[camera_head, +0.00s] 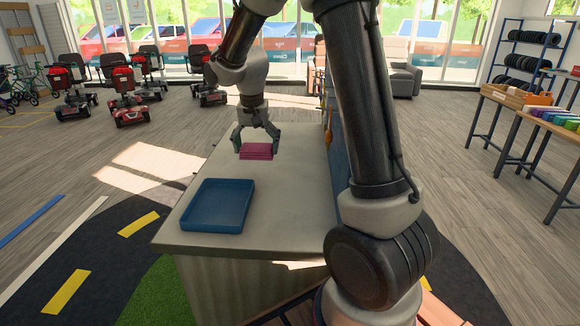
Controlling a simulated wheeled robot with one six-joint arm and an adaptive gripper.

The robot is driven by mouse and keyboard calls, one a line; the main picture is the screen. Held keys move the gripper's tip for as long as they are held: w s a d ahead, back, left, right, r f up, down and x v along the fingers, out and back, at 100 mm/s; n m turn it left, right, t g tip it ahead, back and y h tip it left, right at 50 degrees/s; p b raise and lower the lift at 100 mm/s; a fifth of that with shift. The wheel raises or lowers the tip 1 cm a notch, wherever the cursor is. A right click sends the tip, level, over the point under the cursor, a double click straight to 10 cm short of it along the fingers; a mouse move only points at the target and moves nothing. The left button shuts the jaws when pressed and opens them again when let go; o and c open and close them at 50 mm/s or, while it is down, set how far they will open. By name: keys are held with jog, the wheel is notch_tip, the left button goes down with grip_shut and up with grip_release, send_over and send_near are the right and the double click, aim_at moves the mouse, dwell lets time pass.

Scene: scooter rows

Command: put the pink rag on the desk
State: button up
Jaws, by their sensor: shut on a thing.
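The pink rag (256,152) is a small folded, layered stack at the far part of the pale desk (287,200). My gripper (256,148) points down over it, with a finger at its left and right sides, shut on it. Whether the rag touches the desk top or is held slightly above it, I cannot tell. The rag's upper edge is partly behind the fingers.
A blue tray (217,206) lies on the near left of the desk and looks empty. The desk top to its right is bare. Several red scooters (125,98) stand at the back left. Workbenches (515,112) and a tyre rack (527,45) stand at right.

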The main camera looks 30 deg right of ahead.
send_over(296, 177)
jog(key=shift+s+a+f, duration=0.1)
jog(key=shift+a+f, duration=0.1)
jog(key=shift+f, duration=0.35)
jog(key=shift+a+f, duration=0.15)
jog(key=shift+f, duration=0.4)
jog(key=shift+s+d+f, duration=0.1)
jog(key=shift+f, duration=1.1)
jog(key=shift+d+f, duration=0.1)
jog(key=shift+f, duration=1.1)
jog(key=o, duration=0.7)
jog(key=shift+f, duration=0.15)
notch_tip(296, 177, up, 8)
jog(key=shift+s+a, duration=0.35)
jog(key=shift+s, duration=0.1)
